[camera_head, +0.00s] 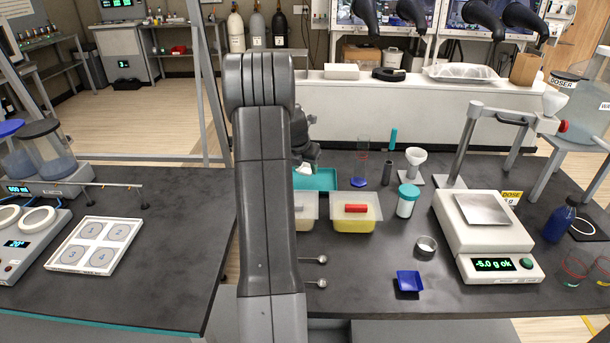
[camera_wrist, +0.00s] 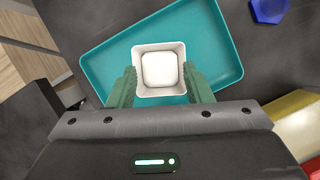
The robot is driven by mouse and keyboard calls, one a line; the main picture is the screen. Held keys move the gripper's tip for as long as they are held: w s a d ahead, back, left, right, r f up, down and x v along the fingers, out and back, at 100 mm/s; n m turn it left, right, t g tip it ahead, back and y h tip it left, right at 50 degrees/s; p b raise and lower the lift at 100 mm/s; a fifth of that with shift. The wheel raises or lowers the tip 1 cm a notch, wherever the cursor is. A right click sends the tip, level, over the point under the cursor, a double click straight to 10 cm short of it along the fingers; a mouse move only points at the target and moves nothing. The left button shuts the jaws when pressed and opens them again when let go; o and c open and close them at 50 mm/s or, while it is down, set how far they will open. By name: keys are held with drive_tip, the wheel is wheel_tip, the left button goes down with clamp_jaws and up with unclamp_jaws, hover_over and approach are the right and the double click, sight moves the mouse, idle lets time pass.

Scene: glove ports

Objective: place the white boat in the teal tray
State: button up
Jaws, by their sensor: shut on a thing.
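The white boat (camera_wrist: 160,68) is a small square dish with raised walls. In the wrist view it sits between the two green fingers of my gripper (camera_wrist: 160,84), which is shut on it. The teal tray (camera_wrist: 112,62) lies beneath and around the boat in that view; I cannot tell whether the boat touches its floor. In the head view, my arm hides much of the teal tray (camera_head: 325,180). Only a small white part of the boat (camera_head: 304,169) shows there, next to my gripper.
A tub with yellow contents (camera_head: 355,222) stands in front of the tray, with another pale tub beside it. A teal-lidded jar (camera_head: 407,203), a blue boat (camera_head: 409,281) and a balance (camera_head: 483,235) are to the right. A blue-based cylinder (camera_head: 359,172) stands right of the tray.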

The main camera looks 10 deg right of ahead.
sight(305, 175)
drive_tip(key=shift+f, duration=1.9)
drive_tip(key=shift+f, duration=0.15)
drive_tip(key=o, duration=1)
drive_tip(key=v, duration=1.2)
drive_tip(key=shift+b, duration=0.35)
